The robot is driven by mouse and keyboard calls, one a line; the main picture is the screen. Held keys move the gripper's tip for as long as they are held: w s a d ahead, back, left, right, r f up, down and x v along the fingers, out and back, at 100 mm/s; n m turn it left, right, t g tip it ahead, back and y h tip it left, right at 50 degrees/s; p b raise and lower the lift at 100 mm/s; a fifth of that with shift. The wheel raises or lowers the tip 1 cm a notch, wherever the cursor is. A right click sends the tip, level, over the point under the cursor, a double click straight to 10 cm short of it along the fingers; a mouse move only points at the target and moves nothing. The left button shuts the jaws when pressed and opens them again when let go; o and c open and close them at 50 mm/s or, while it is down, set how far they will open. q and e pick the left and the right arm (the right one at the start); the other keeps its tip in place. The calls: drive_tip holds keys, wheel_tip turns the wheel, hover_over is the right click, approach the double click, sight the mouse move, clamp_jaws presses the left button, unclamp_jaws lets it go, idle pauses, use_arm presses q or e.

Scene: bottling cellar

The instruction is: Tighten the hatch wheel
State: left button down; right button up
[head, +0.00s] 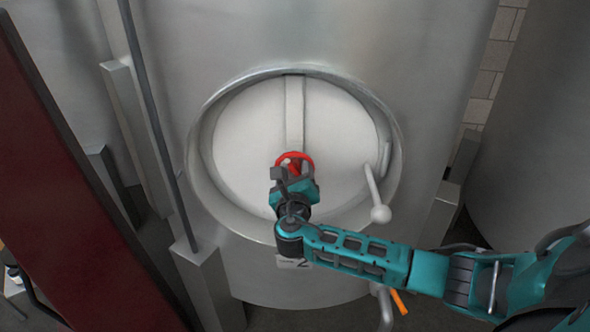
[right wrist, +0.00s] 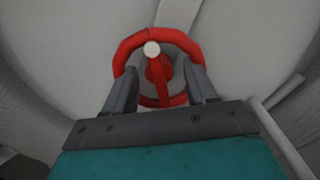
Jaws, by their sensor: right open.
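The red hatch wheel (head: 307,157) sits at the middle of the round pale hatch door (head: 245,135) on a steel tank. In the right wrist view the red wheel (right wrist: 184,40) faces me, with a pale round knob (right wrist: 152,48) in front of its upper part. My right gripper (head: 292,176) is at the wheel and hides its lower part in the head view. In the right wrist view its open jaws (right wrist: 161,70) lie one on each side of the wheel's red middle; contact cannot be told. My left gripper is out of view.
A handle with a ball end (head: 380,213) sticks out at the hatch's right edge. A metal strap (head: 294,105) runs above the wheel. A dark red panel (head: 75,205) stands at left, with a grey post (head: 160,125) beside it. Another tank (head: 535,130) is at right.

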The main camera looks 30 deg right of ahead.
drive_tip(key=shift+w+d, duration=0.25)
drive_tip(key=shift+w, duration=0.1)
drive_tip(key=c, duration=1)
drive_tip(key=shift+c, duration=0.2)
